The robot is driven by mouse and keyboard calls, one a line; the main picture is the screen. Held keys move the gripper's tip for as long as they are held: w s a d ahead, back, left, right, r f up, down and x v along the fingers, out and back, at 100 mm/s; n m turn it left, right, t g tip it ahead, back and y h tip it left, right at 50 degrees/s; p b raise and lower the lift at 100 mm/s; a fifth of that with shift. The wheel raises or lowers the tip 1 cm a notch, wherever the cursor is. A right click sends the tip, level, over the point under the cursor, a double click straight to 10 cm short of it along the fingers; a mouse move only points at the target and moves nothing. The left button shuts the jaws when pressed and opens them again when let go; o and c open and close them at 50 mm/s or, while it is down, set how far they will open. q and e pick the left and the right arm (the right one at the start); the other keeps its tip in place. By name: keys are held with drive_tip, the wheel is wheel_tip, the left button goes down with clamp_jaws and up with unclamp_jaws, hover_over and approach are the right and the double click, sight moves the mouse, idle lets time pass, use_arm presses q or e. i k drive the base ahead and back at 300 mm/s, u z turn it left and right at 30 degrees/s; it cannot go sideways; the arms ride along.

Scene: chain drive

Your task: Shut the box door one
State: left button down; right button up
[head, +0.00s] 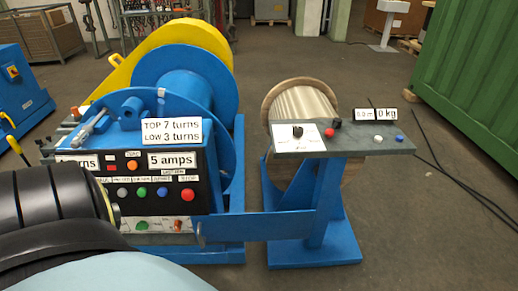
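A blue control box (186,165) with a black front panel stands at the centre left. Its front carries coloured buttons and a "5 amps" label. A flat blue panel (258,226), which looks like a box door standing open, reaches right from the lower part of the box toward the blue stand. A small grey piece shows at the panel's left end. I cannot tell for sure that this is door one. A black and pale blue part of my arm fills the lower left and covers the left part of the box. Neither of my grippers is in view.
A blue stand (322,210) holds a grey shelf (350,146) with a red knob and a "0 kg" display. A wooden-rimmed reel (300,100) is behind it. A blue and yellow winch drum (190,75) rises behind the box. Floor at the right is open, with black cables.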

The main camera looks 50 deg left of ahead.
sight(296, 225)
drive_tip(key=u, duration=1.2)
drive_tip(key=k, duration=0.25)
